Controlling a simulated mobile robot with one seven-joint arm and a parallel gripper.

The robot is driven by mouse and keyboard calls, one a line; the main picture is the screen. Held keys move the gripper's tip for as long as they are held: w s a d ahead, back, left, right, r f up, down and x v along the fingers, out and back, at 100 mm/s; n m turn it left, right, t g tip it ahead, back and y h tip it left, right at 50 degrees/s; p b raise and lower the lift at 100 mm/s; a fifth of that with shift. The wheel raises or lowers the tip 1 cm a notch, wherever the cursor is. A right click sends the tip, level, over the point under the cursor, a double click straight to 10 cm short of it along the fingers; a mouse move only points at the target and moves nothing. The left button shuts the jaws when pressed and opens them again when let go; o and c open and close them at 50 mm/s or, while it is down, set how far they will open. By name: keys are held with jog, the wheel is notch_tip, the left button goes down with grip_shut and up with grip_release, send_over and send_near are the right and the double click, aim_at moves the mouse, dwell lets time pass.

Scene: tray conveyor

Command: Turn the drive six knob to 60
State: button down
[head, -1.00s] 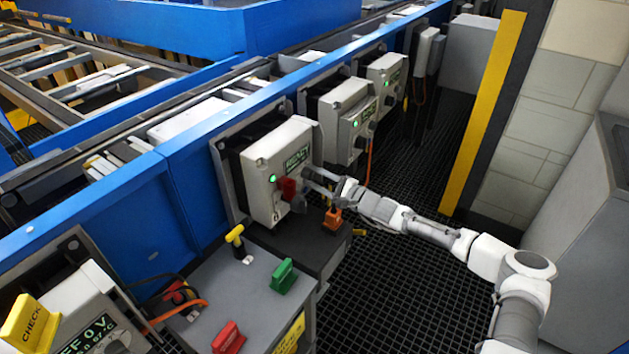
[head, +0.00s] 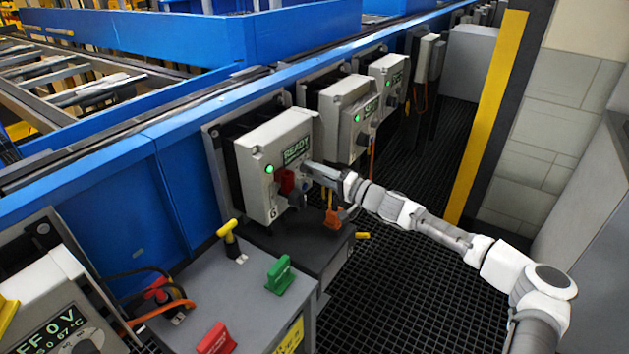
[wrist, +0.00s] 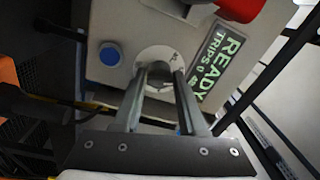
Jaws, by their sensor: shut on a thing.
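The drive six box (head: 258,186) is a pale grey cabinet on the blue conveyor side, marked 6 low on its face. It has a lit green lamp, a red handle (head: 287,181) and a dark display reading READY (head: 296,150). In the wrist view the display (wrist: 216,65) also reads TRIPS 0. My gripper (head: 306,172) is at the box face, right of the red handle.
Similar drive boxes (head: 343,118) stand farther along the conveyor. A grey bench (head: 245,290) in front carries yellow, green and red handles. Dark grating floor (head: 400,270) is open to the right.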

jog(key=shift+f+n+b, duration=0.2)
jog(key=shift+n+b, duration=0.35)
jog(key=shift+n, duration=0.15)
jog(key=c, duration=0.5)
grip_release()
jog(key=shift+r, duration=0.1)
jog(key=p+v, duration=0.2)
jog(key=v, duration=1.5)
jog(key=shift+d, duration=0.2)
